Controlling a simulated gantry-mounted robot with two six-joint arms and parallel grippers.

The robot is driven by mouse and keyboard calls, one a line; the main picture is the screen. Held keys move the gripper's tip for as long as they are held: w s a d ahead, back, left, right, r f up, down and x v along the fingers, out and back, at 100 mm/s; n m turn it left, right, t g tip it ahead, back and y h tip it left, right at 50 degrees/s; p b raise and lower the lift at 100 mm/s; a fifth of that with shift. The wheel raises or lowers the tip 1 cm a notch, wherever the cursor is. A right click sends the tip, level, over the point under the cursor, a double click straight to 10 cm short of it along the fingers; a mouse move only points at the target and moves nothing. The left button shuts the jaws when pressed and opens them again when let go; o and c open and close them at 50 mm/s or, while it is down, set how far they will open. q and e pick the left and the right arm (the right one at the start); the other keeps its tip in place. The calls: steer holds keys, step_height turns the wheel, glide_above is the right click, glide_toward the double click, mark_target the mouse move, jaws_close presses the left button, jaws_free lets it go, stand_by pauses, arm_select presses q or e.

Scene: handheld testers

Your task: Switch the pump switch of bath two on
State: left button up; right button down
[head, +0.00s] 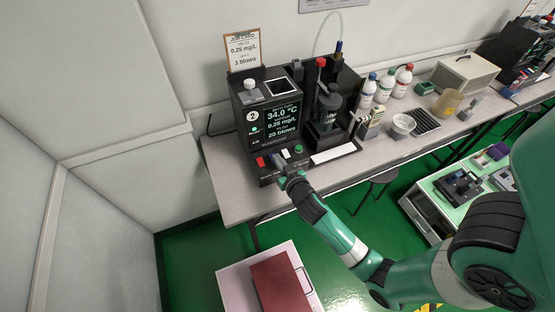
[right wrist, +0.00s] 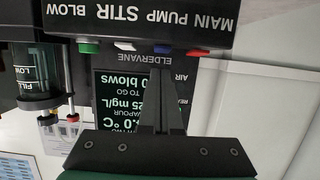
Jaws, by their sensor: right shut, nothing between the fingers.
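The bath two unit (head: 240,98) is a black box marked "2" on the bench, its screen lit at 34.0 °C, 0.25 mg/L and 20 blows. Its front panel carries a red main switch (head: 261,161), a white stir switch (head: 285,153) and a green blow button (head: 298,149). The blue pump switch (right wrist: 165,48) shows in the right wrist view, between red and white; my gripper hides most of it in the head view. My right gripper (head: 281,168) is shut and empty, its tips (right wrist: 161,66) at the pump switch; touching or apart, I cannot tell. My left gripper is out of view.
A vessel assembly (head: 327,115) stands right of the screen. Several bottles (head: 385,85), a white bowl (head: 403,124) and a beige box (head: 465,72) stand further right on the bench. A pink-white stand with a dark red case (head: 280,283) is below.

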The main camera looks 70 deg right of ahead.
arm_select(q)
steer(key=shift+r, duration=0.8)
arm_select(e)
steer(key=v, duration=1)
steer(key=shift+s+a+r, duration=0.15)
steer(key=shift+a+r, duration=0.05)
steer(key=shift+a, duration=0.05)
